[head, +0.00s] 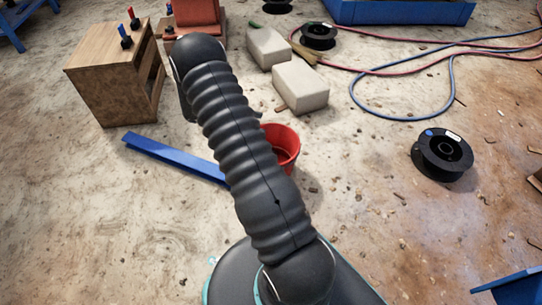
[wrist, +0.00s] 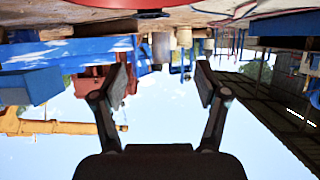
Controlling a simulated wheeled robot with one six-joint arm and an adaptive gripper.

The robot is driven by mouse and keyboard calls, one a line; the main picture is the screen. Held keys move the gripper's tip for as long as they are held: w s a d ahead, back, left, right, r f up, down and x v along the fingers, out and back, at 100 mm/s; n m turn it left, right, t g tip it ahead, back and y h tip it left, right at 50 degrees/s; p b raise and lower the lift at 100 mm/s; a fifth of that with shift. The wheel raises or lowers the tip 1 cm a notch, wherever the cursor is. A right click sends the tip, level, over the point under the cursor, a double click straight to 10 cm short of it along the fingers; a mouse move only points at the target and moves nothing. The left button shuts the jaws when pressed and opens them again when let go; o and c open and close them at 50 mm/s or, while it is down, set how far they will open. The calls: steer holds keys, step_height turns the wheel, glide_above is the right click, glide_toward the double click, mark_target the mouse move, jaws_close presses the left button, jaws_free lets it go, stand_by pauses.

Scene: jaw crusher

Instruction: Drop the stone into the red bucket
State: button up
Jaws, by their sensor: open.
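The red bucket (head: 284,145) stands on the floor in the head view, partly hidden behind my arm. A red curved edge (wrist: 120,3), which looks like its rim, shows at the top of the wrist view, where the scene is upside down. My gripper (wrist: 161,84) is open, with nothing between its two fingers. In the head view my arm hides most of the gripper. I cannot pick out the stone in either view; only small rubble bits lie on the floor. Little of the bucket's inside shows, so I cannot tell what it holds.
A wooden cabinet (head: 112,85) stands at upper left, with a blue beam (head: 172,157) on the floor below it. Two pale blocks, one nearer (head: 300,87) and one farther (head: 268,47), lie beyond the bucket. A black spool (head: 442,155) and a blue hose (head: 405,116) are at right.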

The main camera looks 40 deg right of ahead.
steer(key=v, duration=0.7)
stand_by(0.4)
